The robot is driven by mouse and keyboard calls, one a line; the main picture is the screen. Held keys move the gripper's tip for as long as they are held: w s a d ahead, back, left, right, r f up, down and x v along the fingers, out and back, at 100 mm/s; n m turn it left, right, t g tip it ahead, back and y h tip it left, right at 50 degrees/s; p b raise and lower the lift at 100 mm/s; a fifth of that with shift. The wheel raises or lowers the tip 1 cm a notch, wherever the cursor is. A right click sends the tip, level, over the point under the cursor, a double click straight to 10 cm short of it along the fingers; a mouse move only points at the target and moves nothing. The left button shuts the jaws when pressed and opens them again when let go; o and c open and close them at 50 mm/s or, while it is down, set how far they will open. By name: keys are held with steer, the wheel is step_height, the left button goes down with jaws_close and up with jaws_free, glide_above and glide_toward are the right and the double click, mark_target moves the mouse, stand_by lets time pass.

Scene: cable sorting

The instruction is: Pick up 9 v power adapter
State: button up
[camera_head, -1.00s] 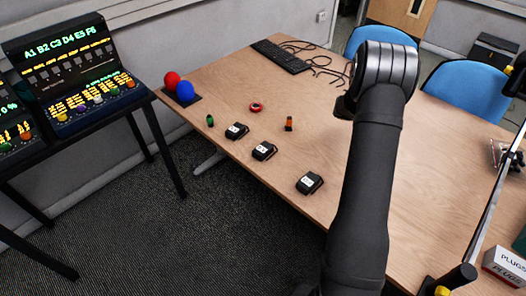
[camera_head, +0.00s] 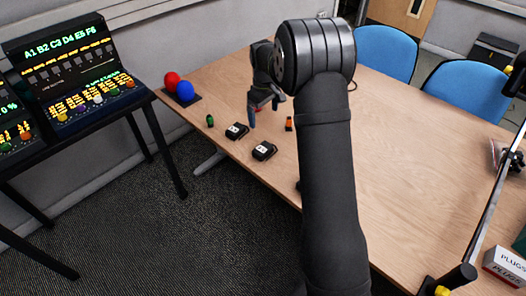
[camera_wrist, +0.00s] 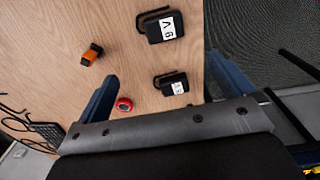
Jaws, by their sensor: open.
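A black adapter (camera_wrist: 161,27) lies on the table at the top of the wrist view; its white label appears to read 9 V upside down. A second black adapter (camera_wrist: 172,83) lies below it, its label too small to read surely. In the head view two black adapters show, one (camera_head: 237,130) farther left and one (camera_head: 264,150) nearer the front edge; labels are unreadable there. My gripper (camera_head: 263,113) hangs above the table behind them, open and empty. In the wrist view its blue fingers (camera_wrist: 160,70) stand apart, with the second adapter showing between them.
An orange-black item (camera_head: 289,124) stands beside the gripper, and a green one (camera_head: 210,120) lies left. A red ring (camera_wrist: 124,104) lies near the left finger. Red (camera_head: 172,81) and blue balls (camera_head: 185,91) sit on a dark pad.

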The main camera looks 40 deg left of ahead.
glide_above(263, 148)
steer(key=f, duration=1.2)
steer(key=shift+w+a, duration=0.2)
steer(key=shift+w, duration=0.1)
steer(key=shift+s+d+f, duration=0.1)
steer(key=shift+s+f, duration=0.05)
steer(key=shift+f, duration=1.2)
steer(key=shift+s+d+f, duration=0.1)
steer(key=shift+f, duration=1.25)
steer(key=c, duration=1.1)
steer(key=shift+r, duration=0.1)
steer(key=shift+c, duration=0.2)
